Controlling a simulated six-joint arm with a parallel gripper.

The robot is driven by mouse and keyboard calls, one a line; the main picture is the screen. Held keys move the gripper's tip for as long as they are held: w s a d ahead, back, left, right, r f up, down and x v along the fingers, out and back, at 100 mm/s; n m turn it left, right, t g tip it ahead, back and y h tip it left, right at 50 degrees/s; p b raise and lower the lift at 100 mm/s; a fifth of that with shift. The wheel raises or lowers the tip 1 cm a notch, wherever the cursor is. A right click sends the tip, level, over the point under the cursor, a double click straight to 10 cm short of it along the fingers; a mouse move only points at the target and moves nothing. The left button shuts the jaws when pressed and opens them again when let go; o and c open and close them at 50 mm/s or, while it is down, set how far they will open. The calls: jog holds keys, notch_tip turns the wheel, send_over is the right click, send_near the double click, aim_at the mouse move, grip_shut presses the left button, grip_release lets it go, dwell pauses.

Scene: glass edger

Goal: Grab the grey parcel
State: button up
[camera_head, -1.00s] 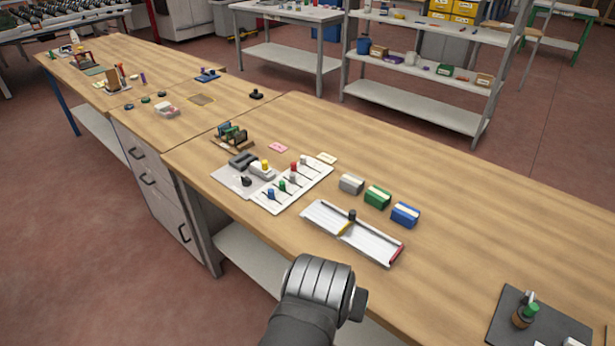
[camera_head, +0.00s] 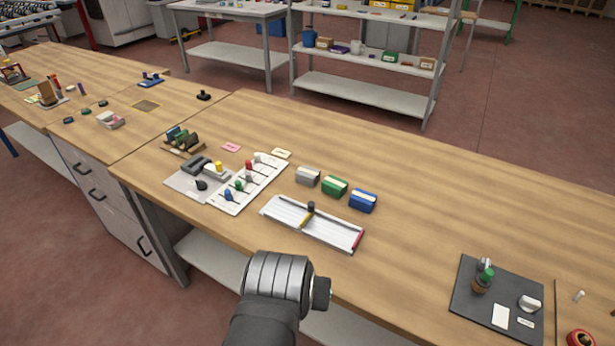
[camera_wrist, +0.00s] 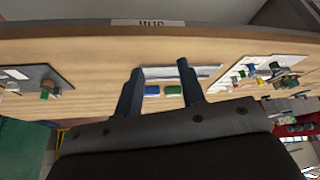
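The grey parcel (camera_head: 308,176) sits on the wooden bench in the head view, at the left end of a short row. The green parcel (camera_head: 334,186) and the blue parcel (camera_head: 363,200) are to its right. In the wrist view my gripper (camera_wrist: 160,67) is open and empty, with its two fingers apart. The blue parcel (camera_wrist: 152,90) and green parcel (camera_wrist: 173,91) show between the fingers, at a distance. I cannot make out the grey parcel there; the right finger may cover it. My gripper does not show in the head view, only part of my arm.
A white tray with a slider (camera_head: 330,230) lies in front of the parcels. A pegged white board (camera_head: 247,186) is to their left. A dark mat (camera_head: 470,308) with a bottle lies at the right. The bench behind and right of the parcels is clear.

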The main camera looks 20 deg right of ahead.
jog(key=shift+o, duration=0.2)
jog(key=o, duration=0.8)
